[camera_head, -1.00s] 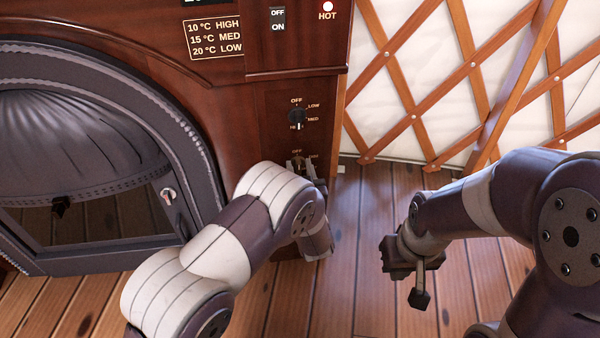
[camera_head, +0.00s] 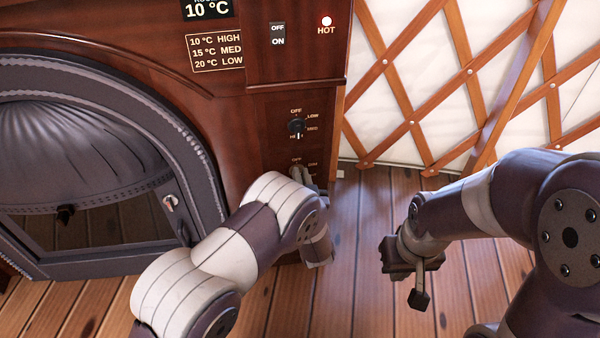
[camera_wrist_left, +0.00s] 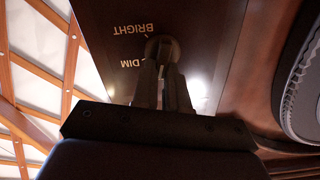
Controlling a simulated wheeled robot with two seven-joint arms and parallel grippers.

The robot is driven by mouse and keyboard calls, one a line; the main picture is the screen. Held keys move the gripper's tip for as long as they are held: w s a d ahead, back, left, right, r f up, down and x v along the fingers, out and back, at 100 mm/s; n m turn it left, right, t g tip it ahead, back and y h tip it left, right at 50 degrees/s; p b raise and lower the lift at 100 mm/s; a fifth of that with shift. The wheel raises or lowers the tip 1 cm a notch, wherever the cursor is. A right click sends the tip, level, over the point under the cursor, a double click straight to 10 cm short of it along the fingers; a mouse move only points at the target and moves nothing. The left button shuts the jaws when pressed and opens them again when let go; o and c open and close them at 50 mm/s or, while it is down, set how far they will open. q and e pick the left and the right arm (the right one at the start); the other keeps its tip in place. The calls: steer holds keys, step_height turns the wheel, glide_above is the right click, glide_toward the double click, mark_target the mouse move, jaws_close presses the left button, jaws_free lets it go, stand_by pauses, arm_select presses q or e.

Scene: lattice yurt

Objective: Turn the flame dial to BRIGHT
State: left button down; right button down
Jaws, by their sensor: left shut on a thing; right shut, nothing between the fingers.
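The flame dial is the lower knob on the wooden panel; in the left wrist view the round knob (camera_wrist_left: 162,46) sits beside the words BRIGHT and DIM. My left gripper (camera_wrist_left: 163,75) is shut on the knob, with its fingers on either side of it. Which mark the knob points at cannot be told, as the fingers cover part of it. In the head view my left gripper (camera_head: 302,176) is at the lower panel, and the dial is mostly hidden behind it. My right gripper (camera_head: 419,296) is shut and empty over the floor at right.
Above is another dial (camera_head: 296,127) marked OFF, LOW, MED, HI. Higher up are an OFF/ON switch (camera_head: 278,35) and a lit HOT lamp (camera_head: 326,21). A dark arched stove door (camera_head: 100,150) stands at left. A lattice wall (camera_head: 440,90) is behind at right.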

arm_select(q)
steer(key=shift+d+f+m+p, duration=0.1)
steer(key=shift+f+m+p, duration=0.7)
steer(key=shift+m, duration=3.35)
steer(key=shift+d+f+m+p, duration=0.1)
steer(key=shift+m+p, duration=1.35)
steer(key=shift+m, duration=2.65)
steer(key=shift+d+f+m+p, duration=0.1)
steer(key=shift+f+m+p, duration=0.7)
steer(key=shift+m, duration=3.35)
steer(key=shift+r+p, duration=0.3)
steer(key=shift+p, duration=0.05)
steer(key=c, duration=1.1)
jaws_free()
steer(key=shift+c, duration=0.2)
steer(key=shift+r, duration=0.1)
